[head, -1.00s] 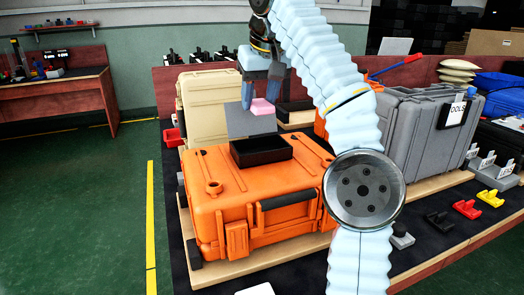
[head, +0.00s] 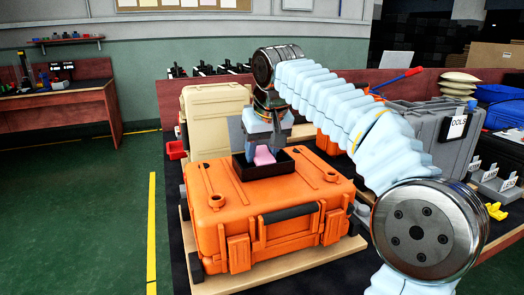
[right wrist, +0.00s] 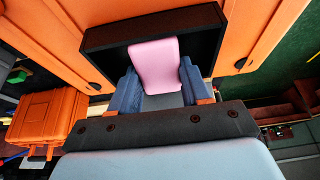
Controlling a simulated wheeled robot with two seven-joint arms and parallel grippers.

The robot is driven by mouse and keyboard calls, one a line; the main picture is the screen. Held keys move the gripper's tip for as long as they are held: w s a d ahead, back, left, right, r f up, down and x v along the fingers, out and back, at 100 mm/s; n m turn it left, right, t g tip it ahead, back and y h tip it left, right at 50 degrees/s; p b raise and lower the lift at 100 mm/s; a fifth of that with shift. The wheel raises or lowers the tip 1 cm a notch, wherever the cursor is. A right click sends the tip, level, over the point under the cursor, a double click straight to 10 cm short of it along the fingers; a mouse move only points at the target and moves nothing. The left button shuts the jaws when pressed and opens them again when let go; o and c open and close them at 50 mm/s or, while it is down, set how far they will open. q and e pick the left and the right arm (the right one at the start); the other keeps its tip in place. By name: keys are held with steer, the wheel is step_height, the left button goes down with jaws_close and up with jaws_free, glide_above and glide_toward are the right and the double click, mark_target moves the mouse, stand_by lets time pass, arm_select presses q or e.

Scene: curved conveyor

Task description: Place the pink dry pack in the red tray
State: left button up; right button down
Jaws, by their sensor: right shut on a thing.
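The pink dry pack (head: 264,156) is between the fingers of my right gripper (head: 264,150), low at the opening of a small black open-topped box (head: 262,174). The box sits on the closed orange case (head: 222,197). In the right wrist view my right gripper (right wrist: 158,80) is shut on the pack (right wrist: 155,62), with the black box (right wrist: 100,38) around and beyond it. I cannot tell if the pack touches the box floor. A small red tray (head: 176,150) stands at the left, beside the tan case. My left gripper is not in view.
The tan case (head: 208,120) stands behind the orange one. A grey case (head: 425,125) stands to the right, past my right arm. A grey panel (head: 236,135) rises behind the black box. The green floor at the left is clear.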

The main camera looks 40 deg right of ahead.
steer(key=c, duration=0.9)
jaws_free()
steer(key=shift+f, duration=0.45)
steer(key=shift+c, duration=0.2)
steer(key=o, duration=0.4)
steer(key=shift+w+d, duration=0.15)
